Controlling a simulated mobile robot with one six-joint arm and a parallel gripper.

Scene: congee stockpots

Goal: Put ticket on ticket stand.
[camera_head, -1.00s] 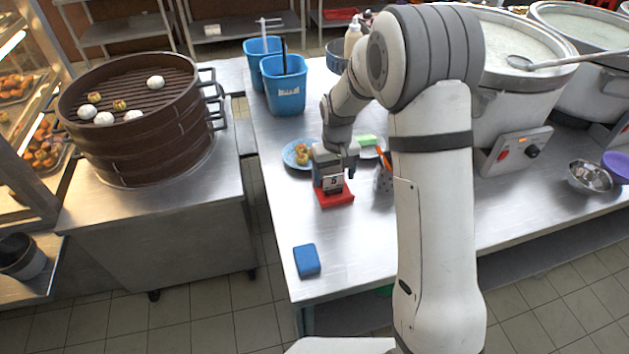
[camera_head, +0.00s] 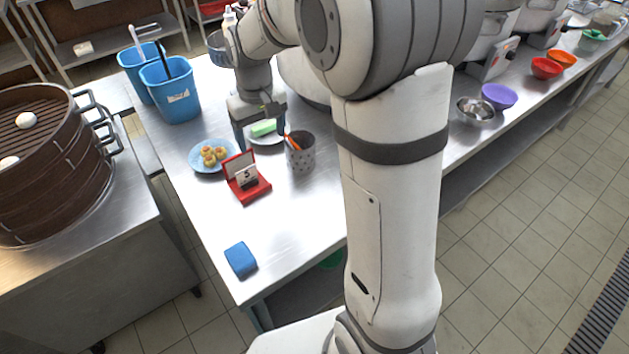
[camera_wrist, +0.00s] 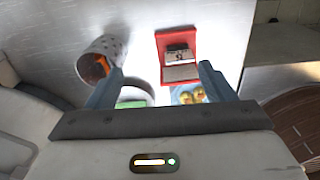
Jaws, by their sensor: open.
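A white ticket (camera_head: 245,175) with a dark number stands upright at the red ticket stand (camera_head: 262,189), in front of its raised red back panel. The stand is on the steel table, and a small black part shows at the ticket's foot. In the wrist view the ticket (camera_wrist: 180,73) and the red stand (camera_wrist: 160,45) show beyond the fingers. My gripper (camera_head: 260,134) is open and empty, behind and apart from the ticket, near the green block. Its two fingers also show in the wrist view (camera_wrist: 161,72), with nothing gripped between them.
A plate of dumplings (camera_head: 199,163) is left of the stand. A metal cup with orange-handled tools (camera_head: 301,158) is to its right, and a green block (camera_head: 263,128) lies on a plate behind. A blue sponge (camera_head: 240,260) lies near the front edge. Blue buckets (camera_head: 179,100) stand at the back left.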

